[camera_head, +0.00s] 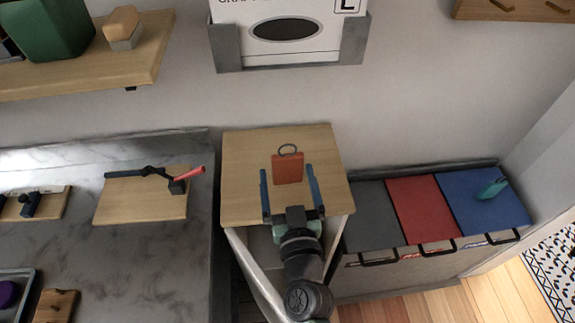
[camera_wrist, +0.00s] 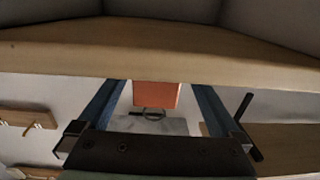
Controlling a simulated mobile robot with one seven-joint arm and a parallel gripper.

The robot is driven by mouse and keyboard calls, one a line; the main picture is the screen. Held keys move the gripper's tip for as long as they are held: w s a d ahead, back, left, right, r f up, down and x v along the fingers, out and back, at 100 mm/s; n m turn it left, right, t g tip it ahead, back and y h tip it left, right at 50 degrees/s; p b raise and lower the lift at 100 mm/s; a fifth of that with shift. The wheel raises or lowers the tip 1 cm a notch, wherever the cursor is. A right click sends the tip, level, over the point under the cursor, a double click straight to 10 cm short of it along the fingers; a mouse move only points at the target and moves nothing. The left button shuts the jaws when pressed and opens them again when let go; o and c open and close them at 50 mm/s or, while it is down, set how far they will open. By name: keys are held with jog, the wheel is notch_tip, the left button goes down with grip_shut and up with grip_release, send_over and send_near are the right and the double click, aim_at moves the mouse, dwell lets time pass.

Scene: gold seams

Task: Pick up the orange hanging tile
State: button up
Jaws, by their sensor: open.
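The orange hanging tile (camera_head: 288,169) has a dark ring at its top and is at the small wooden cabinet top (camera_head: 240,200). In the head view my gripper (camera_head: 289,180) is open, with one blue finger on each side of the tile and gaps between. In the wrist view the tile (camera_wrist: 157,94) shows between the two fingers (camera_wrist: 158,92), its ring (camera_wrist: 154,114) below it. I cannot tell whether the tile touches the cabinet top.
A marble counter (camera_head: 130,250) with a wooden board (camera_head: 130,205) and a black-and-red tool (camera_head: 160,174) is at left. Bins with grey, red (camera_head: 415,208) and blue lids stand at right; a teal object (camera_head: 492,189) lies on the blue lid. A wall holder (camera_head: 290,62) hangs above.

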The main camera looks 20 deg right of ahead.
aim_at(285, 156)
jog(key=shift+r+x, duration=0.15)
jog(key=shift+x, duration=1.2)
jog(key=shift+r+x, duration=0.1)
jog(key=shift+x, duration=1.25)
jog(key=shift+d, duration=0.15)
jog(key=shift+c, duration=0.2)
jog(key=c, duration=1.3)
jog(key=shift+r, duration=0.1)
jog(key=shift+c, duration=0.2)
